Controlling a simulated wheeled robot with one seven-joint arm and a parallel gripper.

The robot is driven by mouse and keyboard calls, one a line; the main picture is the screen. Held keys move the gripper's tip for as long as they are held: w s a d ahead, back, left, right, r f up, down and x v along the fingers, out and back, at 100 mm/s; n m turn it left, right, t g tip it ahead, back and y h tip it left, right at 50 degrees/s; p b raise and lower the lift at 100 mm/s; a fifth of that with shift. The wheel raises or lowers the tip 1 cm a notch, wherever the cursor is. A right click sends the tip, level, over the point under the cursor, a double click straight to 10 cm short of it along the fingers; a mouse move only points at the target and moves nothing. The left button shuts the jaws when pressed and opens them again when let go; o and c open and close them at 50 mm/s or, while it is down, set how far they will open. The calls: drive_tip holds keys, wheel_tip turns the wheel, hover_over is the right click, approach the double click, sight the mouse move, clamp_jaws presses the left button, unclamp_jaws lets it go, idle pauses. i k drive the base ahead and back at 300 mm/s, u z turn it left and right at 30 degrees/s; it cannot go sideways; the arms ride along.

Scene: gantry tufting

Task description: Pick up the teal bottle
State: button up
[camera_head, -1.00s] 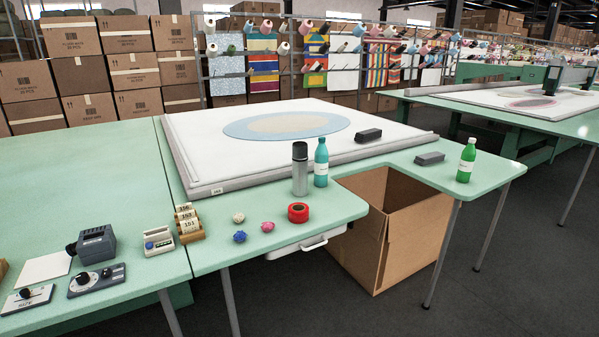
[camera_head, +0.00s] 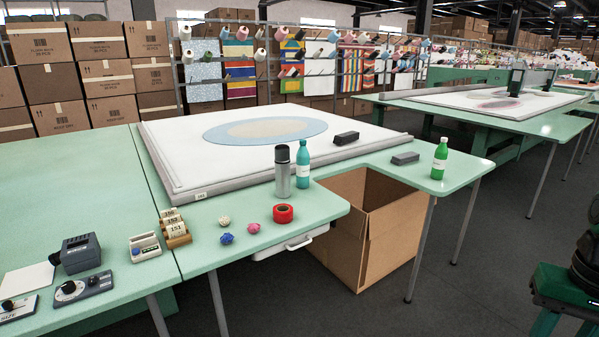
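The teal bottle (camera_head: 303,166) stands upright on the green table, near the front edge of the white tufting board. It has a white label and a teal cap. A grey bottle with a dark cap (camera_head: 282,173) stands close beside it on the left and slightly nearer. A green bottle (camera_head: 439,160) with a white cap stands farther right on the table's narrow arm.
A red tape roll (camera_head: 283,213) and small yarn balls (camera_head: 226,238) lie in front of the bottles. An open cardboard box (camera_head: 370,240) stands on the floor below the table's cut-out. Dark floor is clear in front.

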sight(302, 156)
drive_tip(key=i, duration=1)
drive_tip(key=z, duration=0.05)
